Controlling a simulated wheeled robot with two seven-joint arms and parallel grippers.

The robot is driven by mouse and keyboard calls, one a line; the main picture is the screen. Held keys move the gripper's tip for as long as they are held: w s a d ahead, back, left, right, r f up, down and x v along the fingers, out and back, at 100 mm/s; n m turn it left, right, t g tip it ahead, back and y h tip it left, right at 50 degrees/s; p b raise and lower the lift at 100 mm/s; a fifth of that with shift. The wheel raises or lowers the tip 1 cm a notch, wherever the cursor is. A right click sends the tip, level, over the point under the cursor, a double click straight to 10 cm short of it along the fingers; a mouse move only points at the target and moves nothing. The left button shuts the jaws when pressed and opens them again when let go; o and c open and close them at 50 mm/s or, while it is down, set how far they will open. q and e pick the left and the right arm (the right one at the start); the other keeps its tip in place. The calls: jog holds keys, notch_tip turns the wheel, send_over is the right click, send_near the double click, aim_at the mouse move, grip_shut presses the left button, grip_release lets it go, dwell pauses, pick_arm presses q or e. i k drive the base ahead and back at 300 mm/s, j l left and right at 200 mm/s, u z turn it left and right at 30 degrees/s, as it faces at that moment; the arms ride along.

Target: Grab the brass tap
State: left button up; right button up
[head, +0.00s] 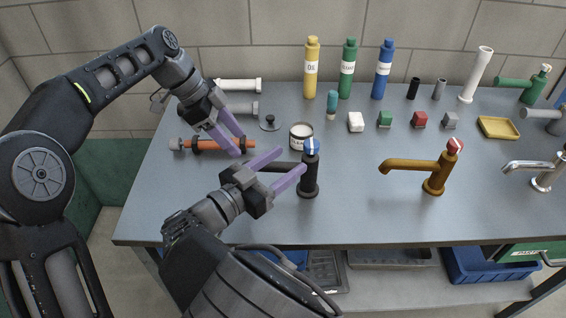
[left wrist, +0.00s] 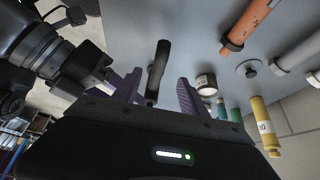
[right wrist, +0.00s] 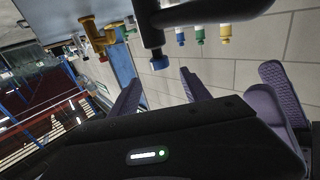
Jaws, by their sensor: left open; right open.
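The brass tap (head: 435,181) stands upright on the bench right of centre in the head view, with a red cap and its spout pointing left. It shows at the upper left of the right wrist view (right wrist: 97,38). My right gripper (head: 293,159) is open beside the black tap (head: 310,180), whose spout runs toward the gripper between its fingers; I cannot tell whether they touch. It is well left of the brass tap. My left gripper (head: 238,142) is open above the orange-red cylinder (head: 212,145), farther left. Neither gripper holds anything.
A chrome tap (head: 545,172) stands right of the brass tap. Yellow, green and blue bottles (head: 383,70) line the back, with small blocks (head: 420,120) and a white jar (head: 301,136) in front. The bench front (head: 370,215) between the black and brass taps is clear.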

aim_at(441, 169)
jog(key=k, duration=1)
